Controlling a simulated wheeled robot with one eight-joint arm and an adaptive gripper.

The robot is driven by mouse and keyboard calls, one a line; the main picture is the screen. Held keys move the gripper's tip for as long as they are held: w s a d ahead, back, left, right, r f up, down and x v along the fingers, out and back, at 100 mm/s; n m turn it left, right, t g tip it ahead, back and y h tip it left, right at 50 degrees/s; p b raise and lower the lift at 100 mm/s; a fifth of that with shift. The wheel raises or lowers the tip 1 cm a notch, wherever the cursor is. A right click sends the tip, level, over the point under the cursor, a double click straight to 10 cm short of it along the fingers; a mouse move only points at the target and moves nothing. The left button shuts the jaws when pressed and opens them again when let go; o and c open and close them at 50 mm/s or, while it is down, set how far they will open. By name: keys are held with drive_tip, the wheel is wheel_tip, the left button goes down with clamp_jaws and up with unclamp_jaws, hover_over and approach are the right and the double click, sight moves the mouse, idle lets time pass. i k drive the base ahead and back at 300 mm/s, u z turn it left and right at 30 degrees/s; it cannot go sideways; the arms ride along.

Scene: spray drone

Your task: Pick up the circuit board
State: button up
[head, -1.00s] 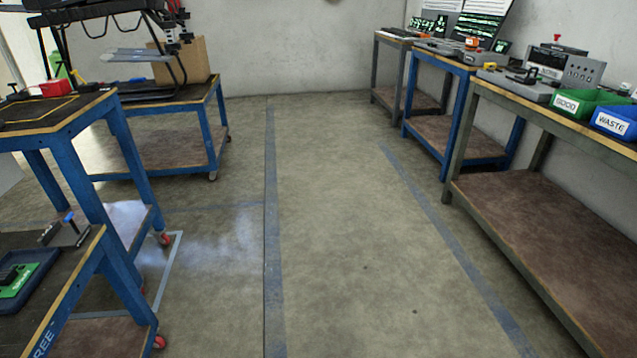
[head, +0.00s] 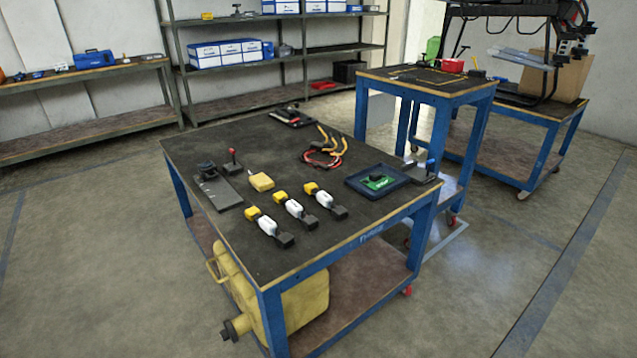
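A green circuit board (head: 381,181) with a dark part on it lies in a shallow dark blue tray (head: 352,184). The tray sits near the right end of the black-topped blue workbench (head: 245,242). My gripper is not in view.
On the same bench are several yellow, white and black parts (head: 297,211), a yellow block (head: 261,181), red and yellow cables (head: 325,150), and clamp-like tools at both ends. A yellow canister (head: 237,282) lies below. Floor is open in front and to the right.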

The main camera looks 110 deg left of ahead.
sight(376, 180)
drive_tip(key=u, duration=3.65)
drive_tip(key=i, duration=1.4)
drive_tip(key=z, duration=0.35)
